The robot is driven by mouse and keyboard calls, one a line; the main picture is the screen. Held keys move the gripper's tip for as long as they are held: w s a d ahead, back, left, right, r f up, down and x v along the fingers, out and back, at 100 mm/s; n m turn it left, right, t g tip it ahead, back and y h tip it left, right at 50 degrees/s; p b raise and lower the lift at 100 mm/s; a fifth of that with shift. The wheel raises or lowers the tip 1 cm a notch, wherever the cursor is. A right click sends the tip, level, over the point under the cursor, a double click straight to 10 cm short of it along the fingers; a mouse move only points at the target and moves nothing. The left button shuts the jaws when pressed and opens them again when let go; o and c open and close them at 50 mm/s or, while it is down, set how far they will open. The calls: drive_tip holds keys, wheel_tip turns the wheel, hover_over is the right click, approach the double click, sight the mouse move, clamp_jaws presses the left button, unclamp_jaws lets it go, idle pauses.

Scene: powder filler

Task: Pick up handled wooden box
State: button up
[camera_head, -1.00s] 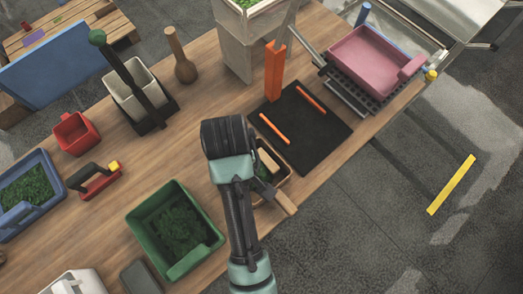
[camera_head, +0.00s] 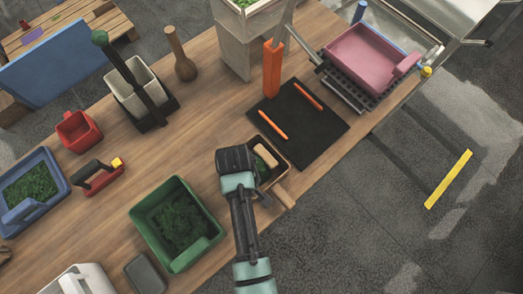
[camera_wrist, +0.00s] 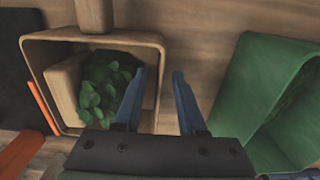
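The handled wooden box (camera_head: 287,171) stands near the table's front edge, its pale wooden handle (camera_head: 284,198) pointing toward that edge. In the wrist view the box (camera_wrist: 95,37) is open-topped and holds green leaves (camera_wrist: 103,84) and a pale wooden block (camera_wrist: 66,88). Its handle (camera_wrist: 95,15) sticks out at the top of that picture. My gripper (camera_wrist: 159,72) is open and empty. One blue finger overlaps the box's inside, the other lies outside, with the side wall seen between them. Whether they touch it I cannot tell. In the head view my wrist covers the box's left part.
A green bin (camera_head: 157,207) with leaves stands left of the box; it also shows in the wrist view (camera_wrist: 255,85). A black mat (camera_head: 322,132) with orange sticks lies behind right. A pink tray (camera_head: 362,60) is farther right.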

clamp_jaws()
idle(1.4)
